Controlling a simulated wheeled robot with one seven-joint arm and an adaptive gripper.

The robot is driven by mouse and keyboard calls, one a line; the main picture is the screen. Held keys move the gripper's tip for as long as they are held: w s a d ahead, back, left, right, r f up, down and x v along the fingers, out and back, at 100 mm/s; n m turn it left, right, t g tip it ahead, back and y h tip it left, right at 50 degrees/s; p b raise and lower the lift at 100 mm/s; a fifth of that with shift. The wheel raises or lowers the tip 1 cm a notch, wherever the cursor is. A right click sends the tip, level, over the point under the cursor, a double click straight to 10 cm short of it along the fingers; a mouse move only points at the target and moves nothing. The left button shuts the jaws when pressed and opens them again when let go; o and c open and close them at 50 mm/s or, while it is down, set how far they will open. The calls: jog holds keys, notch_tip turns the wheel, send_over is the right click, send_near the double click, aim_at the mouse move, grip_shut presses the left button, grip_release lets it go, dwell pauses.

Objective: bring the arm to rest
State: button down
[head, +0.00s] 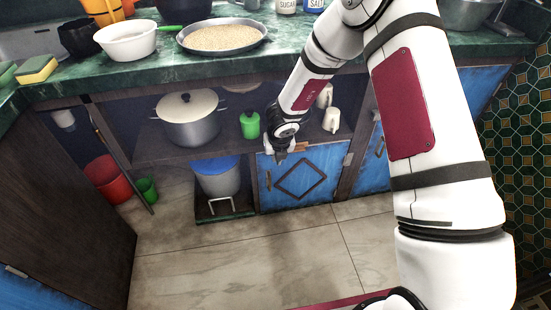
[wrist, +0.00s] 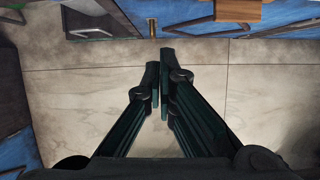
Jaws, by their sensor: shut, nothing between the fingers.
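My gripper (head: 281,158) hangs in front of the blue cabinet door (head: 312,176) in the head view, below the counter's edge. In the wrist view my gripper (wrist: 160,90) points over the tiled floor, its two dark fingers close together with nothing held. My white arm with dark red panels reaches down from the right side of the head view and hides part of the counter and shelf.
The green counter (head: 150,68) carries a white bowl (head: 127,48) and a pan of grain (head: 222,49). A lidded pot (head: 190,130), green canister (head: 250,125) and white jug (head: 331,120) stand on the shelf below. The floor (head: 240,255) is clear.

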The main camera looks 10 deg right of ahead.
jog(key=shift+v, duration=1.05)
jog(key=a+r+n+t+y, duration=0.1)
jog(key=a+r+n+y, duration=0.25)
jog(key=r+n, duration=0.9)
jog(key=s+a+r+n+y, duration=0.1)
jog(key=s+a+r+n, duration=0.1)
jog(key=s+r+n, duration=0.8)
jog(key=s+d+r+n+g+h, duration=0.2)
jog(key=s+d+r+n, duration=0.25)
jog(key=s, duration=0.75)
jog(key=s+d+r+n+g+h, duration=0.1)
jog(key=s+d+r+n, duration=0.3)
jog(key=s, duration=0.7)
jog(key=s+d+r+n+g+h, duration=0.2)
jog(key=s+d+n, duration=0.3)
jog(key=s, duration=0.7)
notch_tip(320, 180, up, 27)
jog(key=t+p, duration=0.3)
jog(key=p, duration=2.3)
jog(key=shift+d+r+t, duration=0.2)
jog(key=shift+d+t, duration=0.2)
jog(key=shift+w+y, duration=0.15)
jog(key=shift+y, duration=0.1)
